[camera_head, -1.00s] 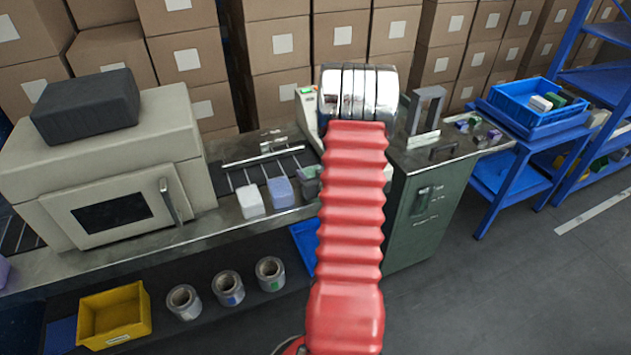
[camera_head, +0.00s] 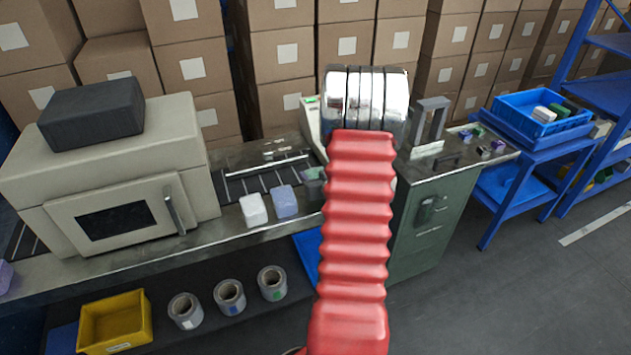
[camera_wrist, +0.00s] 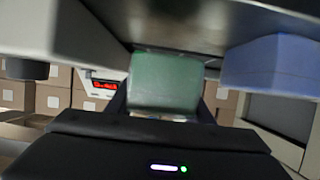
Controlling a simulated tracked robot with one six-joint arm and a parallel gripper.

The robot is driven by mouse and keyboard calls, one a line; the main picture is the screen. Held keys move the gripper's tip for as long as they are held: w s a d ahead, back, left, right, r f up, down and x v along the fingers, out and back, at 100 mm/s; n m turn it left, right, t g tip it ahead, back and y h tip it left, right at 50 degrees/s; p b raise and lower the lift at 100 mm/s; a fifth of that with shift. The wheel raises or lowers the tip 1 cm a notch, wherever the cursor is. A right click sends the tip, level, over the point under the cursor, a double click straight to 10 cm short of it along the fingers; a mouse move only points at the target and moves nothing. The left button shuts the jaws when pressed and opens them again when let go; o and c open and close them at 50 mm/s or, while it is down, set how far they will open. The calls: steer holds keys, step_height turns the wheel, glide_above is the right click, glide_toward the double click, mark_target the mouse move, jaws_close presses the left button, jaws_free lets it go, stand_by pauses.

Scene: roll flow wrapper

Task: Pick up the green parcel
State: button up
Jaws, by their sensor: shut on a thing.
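The green parcel (camera_wrist: 165,82) fills the middle of the wrist view, between the dark fingers of my gripper (camera_wrist: 163,100). My gripper is shut on it. In the head view the green parcel (camera_head: 313,184) shows only in part, at the left edge of my red arm, beside the conveyor. My gripper is hidden behind the arm there. A lilac parcel (camera_head: 285,201) stands just left of the green one, and shows close on the right in the wrist view (camera_wrist: 272,64). I cannot tell whether the green parcel is clear of the surface.
A white parcel (camera_head: 253,209) stands left of the lilac one. A beige machine (camera_head: 120,185) with a handled door fills the left. A green cabinet (camera_head: 440,215) is right of my arm. A blue crate (camera_head: 540,122) holding parcels stands on a blue rack at the far right.

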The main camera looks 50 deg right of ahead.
step_height(320, 180, up, 7)
steer(key=shift+f, duration=0.1)
stand_by(0.7)
